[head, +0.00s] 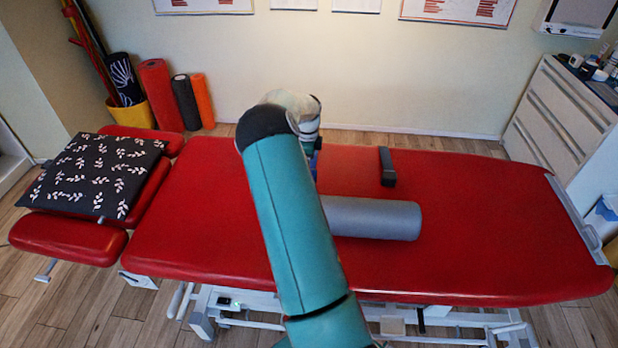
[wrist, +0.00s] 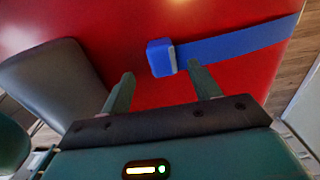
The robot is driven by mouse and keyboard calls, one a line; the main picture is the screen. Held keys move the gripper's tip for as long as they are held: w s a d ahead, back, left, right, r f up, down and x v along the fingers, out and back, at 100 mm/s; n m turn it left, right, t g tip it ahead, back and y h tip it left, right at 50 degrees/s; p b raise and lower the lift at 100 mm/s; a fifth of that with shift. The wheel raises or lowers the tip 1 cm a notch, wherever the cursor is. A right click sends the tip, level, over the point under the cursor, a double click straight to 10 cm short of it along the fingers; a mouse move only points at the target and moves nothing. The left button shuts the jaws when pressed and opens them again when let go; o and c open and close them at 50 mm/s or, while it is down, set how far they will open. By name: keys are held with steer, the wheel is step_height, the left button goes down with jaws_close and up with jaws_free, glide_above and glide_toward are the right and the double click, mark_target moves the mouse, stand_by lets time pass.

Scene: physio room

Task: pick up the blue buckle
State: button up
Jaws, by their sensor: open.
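The blue buckle (wrist: 161,58) lies on the red treatment table (wrist: 110,22) in the wrist view, with a blue strap (wrist: 240,42) running from it to the right. My gripper (wrist: 158,80) is open, and its two fingers point toward the buckle. The buckle shows just beyond the fingertips, between them and closer to the right one. I see nothing held in the jaws. In the head view my arm covers most of this spot, and only a small bit of blue (head: 313,162) shows beside it.
A grey foam roller (head: 375,218) lies on the table right of my arm; a dark block (head: 387,167) lies behind it. A patterned dark cushion (head: 95,175) rests at the left end. The table's right part is clear. A white drawer cabinet (head: 555,115) stands at the right.

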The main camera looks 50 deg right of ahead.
steer(key=shift+d+f, duration=0.15)
steer(key=shift+f, duration=1.4)
steer(key=shift+d+f, duration=0.1)
steer(key=shift+f, duration=1.45)
steer(key=c, duration=1.1)
steer(key=shift+r, duration=0.1)
